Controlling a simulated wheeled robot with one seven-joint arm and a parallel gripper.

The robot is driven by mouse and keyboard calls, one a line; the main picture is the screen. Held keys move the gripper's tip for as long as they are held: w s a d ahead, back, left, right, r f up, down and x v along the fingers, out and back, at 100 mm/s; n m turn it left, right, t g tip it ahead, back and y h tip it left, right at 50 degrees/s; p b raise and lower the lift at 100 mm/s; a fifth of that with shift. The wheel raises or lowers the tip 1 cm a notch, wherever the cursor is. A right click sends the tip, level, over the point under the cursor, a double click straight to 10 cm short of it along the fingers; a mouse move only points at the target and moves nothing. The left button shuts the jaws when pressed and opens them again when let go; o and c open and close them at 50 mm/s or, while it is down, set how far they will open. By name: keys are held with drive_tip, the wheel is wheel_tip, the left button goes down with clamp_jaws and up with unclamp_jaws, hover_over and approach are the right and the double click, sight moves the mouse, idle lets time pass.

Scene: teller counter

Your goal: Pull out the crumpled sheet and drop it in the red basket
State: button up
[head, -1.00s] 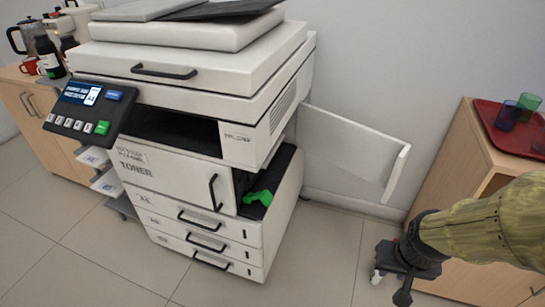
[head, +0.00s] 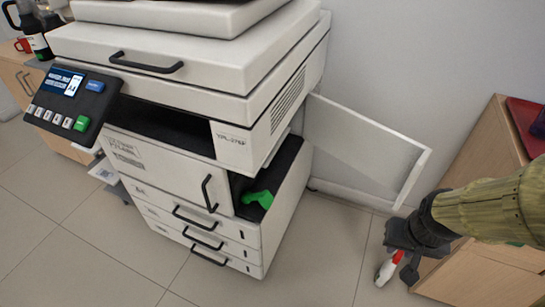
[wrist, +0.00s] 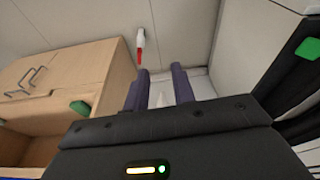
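The copier (head: 185,160) stands at the left and middle of the head view. Its side door (head: 365,145) is swung open to the right, and a green lever (head: 262,198) shows inside the dark side opening (head: 285,165). I cannot make out a crumpled sheet in there. My gripper (head: 396,258) hangs right of the copier, beyond the opening and apart from it. In the wrist view my gripper's (wrist: 165,85) two purple fingers stand apart. A pale patch shows between them; I cannot tell what it is.
A white and red bottle (head: 389,268) shows close by my gripper in the head view. A wooden cabinet (head: 470,190) with a red tray (head: 526,125) stands at the right. The control panel (head: 68,97) juts out at the copier's left. Tiled floor in front is clear.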

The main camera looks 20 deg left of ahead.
drive_tip(key=shift+w, duration=0.1)
drive_tip(key=w+a+f+t+y+p, duration=0.1)
drive_tip(key=w+a+f+t+y, duration=0.1)
drive_tip(key=w+a+f, duration=0.35)
drive_tip(key=w+a+f+t+y+p, duration=0.2)
drive_tip(key=w+a, duration=0.4)
drive_tip(key=w, duration=0.4)
drive_tip(key=a+r+m+t+y+p, duration=0.1)
drive_tip(key=a+m+t+y, duration=0.2)
drive_tip(key=a+m+y, duration=0.3)
drive_tip(key=a+y, duration=0.5)
drive_tip(key=a, duration=0.5)
drive_tip(key=shift+w+r+m+p, duration=0.25)
drive_tip(key=shift+w+m+p, duration=0.05)
drive_tip(key=shift+w+p, duration=0.1)
drive_tip(key=shift+a, duration=0.15)
drive_tip(key=b+x, duration=0.1)
drive_tip(key=x, duration=0.9)
